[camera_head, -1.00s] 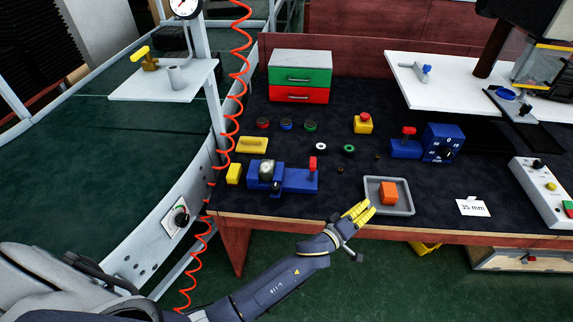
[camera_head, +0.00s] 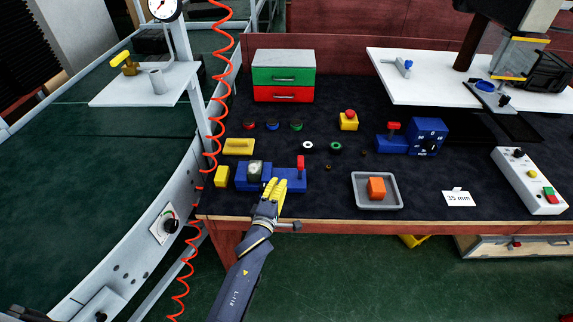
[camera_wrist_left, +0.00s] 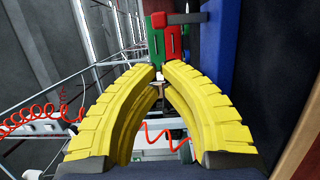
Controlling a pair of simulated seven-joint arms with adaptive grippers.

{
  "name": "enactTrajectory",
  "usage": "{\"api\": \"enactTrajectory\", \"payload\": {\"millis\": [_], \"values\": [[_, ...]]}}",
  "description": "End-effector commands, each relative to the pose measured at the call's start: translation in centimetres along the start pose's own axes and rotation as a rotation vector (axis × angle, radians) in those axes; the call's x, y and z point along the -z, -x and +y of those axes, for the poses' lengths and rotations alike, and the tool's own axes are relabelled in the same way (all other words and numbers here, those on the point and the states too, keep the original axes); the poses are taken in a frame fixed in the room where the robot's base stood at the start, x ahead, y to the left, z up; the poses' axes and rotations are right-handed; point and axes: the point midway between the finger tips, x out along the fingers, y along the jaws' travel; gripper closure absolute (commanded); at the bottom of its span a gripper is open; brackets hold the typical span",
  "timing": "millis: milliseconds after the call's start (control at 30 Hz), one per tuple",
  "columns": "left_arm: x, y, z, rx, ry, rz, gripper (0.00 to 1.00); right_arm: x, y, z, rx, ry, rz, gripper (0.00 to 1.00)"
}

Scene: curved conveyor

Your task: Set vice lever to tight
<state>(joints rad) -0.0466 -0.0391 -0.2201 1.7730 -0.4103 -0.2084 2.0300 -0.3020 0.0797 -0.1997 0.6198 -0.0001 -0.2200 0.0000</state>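A blue vice (camera_head: 289,180) with a red-tipped lever (camera_head: 301,163) stands near the front left of the bench. A round grey-and-dark part (camera_head: 255,170) sits at its left end. My left gripper (camera_head: 275,183), with yellow fingers, is just in front of the vice, left of the lever, and overlaps the vice's middle in the head view. Whether it touches is unclear. In the left wrist view the fingertips (camera_wrist_left: 161,70) all but meet, with nothing visible held. A blue surface (camera_wrist_left: 221,45) shows close on the right there. My right gripper is not in view.
A grey tray (camera_head: 361,201) with an orange block (camera_head: 377,188) lies to the right. A second blue device (camera_head: 428,137) with a red lever stands behind it. Green and red drawers (camera_head: 283,80) stand at the back. A red coiled hose (camera_head: 212,145) hangs on the left.

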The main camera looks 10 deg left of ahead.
Motion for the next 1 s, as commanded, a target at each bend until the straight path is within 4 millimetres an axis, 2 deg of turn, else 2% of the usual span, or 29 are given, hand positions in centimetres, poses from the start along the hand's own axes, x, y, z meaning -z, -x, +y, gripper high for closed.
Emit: {"api": "enactTrajectory", "payload": {"millis": [167,700,1000], "values": [[0.0,-0.6,0.0,0.0,-0.001,-0.001,1.0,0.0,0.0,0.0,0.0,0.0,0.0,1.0],[-0.1,-7.8,0.0,0.0,-0.002,-0.001,1.0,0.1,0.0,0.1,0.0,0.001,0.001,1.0],[-0.1,-9.8,0.0,0.0,-0.001,-0.001,1.0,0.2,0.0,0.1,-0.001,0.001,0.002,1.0]]}}
